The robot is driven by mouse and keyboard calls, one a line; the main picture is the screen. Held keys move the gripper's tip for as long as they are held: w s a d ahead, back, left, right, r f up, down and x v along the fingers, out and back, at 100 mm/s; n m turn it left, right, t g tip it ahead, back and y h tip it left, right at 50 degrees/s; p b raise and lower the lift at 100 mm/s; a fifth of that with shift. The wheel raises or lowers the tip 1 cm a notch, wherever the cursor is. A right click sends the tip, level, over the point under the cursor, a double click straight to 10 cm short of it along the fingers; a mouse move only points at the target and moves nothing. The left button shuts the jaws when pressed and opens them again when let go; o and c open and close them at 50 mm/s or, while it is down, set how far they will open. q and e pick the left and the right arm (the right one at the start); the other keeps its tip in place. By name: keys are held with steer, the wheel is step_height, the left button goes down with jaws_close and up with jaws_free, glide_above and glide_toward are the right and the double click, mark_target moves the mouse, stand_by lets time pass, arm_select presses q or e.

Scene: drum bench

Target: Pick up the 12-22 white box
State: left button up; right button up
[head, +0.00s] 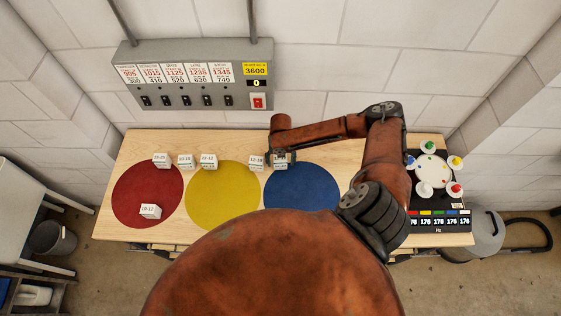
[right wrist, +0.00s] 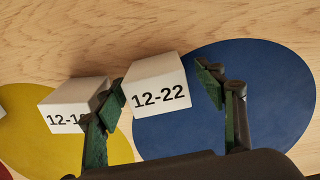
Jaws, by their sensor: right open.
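The white box marked 12-22 (right wrist: 158,92) stands in the right wrist view between the two open fingers of my right gripper (right wrist: 168,90), with a gap on its right side. The left finger is close to its left face; I cannot tell whether they touch. The box is at the back edge of the blue disc. In the head view this box (head: 281,163) is partly hidden by my right gripper (head: 277,156). My left gripper is not in view.
A white box starting with 12-1 (right wrist: 75,105) stands just left of the left finger. More white boxes (head: 208,161) line the back of the wooden table (head: 240,143), and one (head: 150,211) lies on the red disc (head: 130,185). A bottle carousel (head: 433,170) stands right.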

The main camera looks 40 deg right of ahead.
steer(key=shift+w, duration=0.1)
steer(key=shift+c, duration=0.2)
steer(key=c, duration=1.3)
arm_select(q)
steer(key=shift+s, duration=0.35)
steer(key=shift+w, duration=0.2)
